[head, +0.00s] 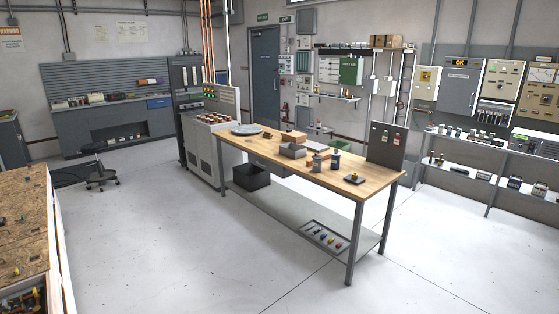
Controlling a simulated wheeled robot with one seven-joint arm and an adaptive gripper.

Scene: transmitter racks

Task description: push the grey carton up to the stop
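A small grey box (292,152), which looks like the grey carton, sits on the wooden-topped workbench (250,146) in the middle of the room. It is near the bench's front edge, left of the bench's middle. Brown blocks or boxes lie close behind it and to its right; I cannot tell whether they touch it. I cannot make out for sure which thing on the bench is the stop. My gripper is not in view.
A dark upright panel (387,144) stands at the bench's right end, with small cylinders (335,159) left of it. A black crate (251,179) is below. The floor in front is clear.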

